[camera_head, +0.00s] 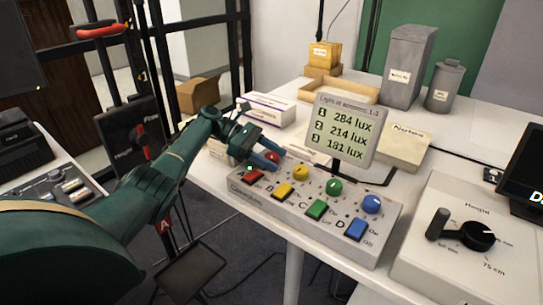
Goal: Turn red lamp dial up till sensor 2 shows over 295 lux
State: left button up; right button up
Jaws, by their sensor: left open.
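The grey lamp control box (330,238) stands on the white table and carries a row of coloured dials and square buttons. The red dial (272,156) is at its left end, above the red button (252,177). My left gripper (263,163) is open at the red dial, partly covering it; I cannot tell whether the fingers touch it. The sensor display (344,134) behind the box reads 284 lux for 1, 214 lux for 2 and 181 lux for 3. My right gripper is not in view.
Yellow (300,172), green (333,187) and blue (372,204) dials sit right of the red one. A height control box (470,240) stands at right. A white carton (265,109), a notes box (403,148) and grey containers (409,66) are behind.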

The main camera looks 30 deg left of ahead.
aim_at(269, 155)
pick_arm(q)
jog(key=b+v, duration=0.1)
jog(key=v, duration=0.5)
jog(key=shift+a, duration=0.3)
jog(key=shift+s+a+r, duration=0.2)
jog(key=shift+a+r, duration=0.05)
jog(key=shift+a, duration=0.15)
jog(key=shift+d, duration=0.1)
